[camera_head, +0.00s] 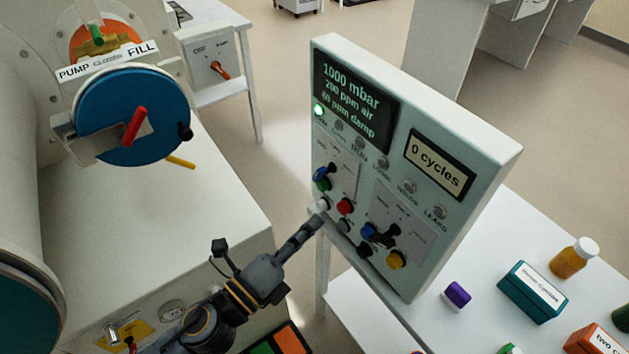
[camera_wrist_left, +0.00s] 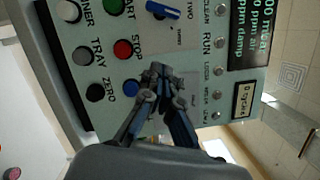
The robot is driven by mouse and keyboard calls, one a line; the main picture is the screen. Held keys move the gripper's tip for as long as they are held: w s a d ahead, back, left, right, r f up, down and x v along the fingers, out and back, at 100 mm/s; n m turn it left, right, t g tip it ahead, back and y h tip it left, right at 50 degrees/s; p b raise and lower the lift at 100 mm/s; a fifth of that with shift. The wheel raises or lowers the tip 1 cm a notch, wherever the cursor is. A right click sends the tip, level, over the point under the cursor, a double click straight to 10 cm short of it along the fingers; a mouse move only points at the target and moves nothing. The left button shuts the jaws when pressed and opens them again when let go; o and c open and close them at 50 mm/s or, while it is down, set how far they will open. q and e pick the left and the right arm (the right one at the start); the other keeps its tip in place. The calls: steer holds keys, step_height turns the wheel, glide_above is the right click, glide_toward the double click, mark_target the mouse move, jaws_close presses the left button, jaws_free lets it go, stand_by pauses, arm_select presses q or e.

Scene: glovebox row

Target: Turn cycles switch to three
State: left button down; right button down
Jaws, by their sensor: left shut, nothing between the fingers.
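The upright control panel (camera_head: 420,140) has a "0 cycles" display (camera_head: 440,166) and two dark selector switches, one at the left (camera_head: 331,170) and one lower right (camera_head: 388,235). Their dial lettering is too small to read here. My left gripper (camera_head: 318,222) is shut and empty, its tip close to the lower left of the panel by the white button (camera_head: 323,204). In the left wrist view the closed fingertips (camera_wrist_left: 160,72) cover part of a switch plate. A blue switch knob (camera_wrist_left: 162,10) shows above, beside "TWO". Contact with the panel cannot be told.
Red (camera_head: 344,206) and yellow (camera_head: 396,259) buttons sit near the switches. A white table (camera_head: 480,240) at the right bears a teal box (camera_head: 532,292) and an orange bottle (camera_head: 574,258). A blue round valve (camera_head: 150,95) on the glovebox is at the left.

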mark_target(319, 174)
arm_select(q)
steer(key=w+d+r+p, duration=0.1)
steer(key=w+r+p, duration=0.1)
steer(key=w, duration=0.4)
steer(key=shift+w+p, duration=0.35)
steer(key=shift+p, duration=0.05)
steer(key=shift+w+a+r+n+p, duration=0.2)
steer(key=shift+w+r+n+p, duration=0.1)
steer(key=shift+n+p, duration=0.4)
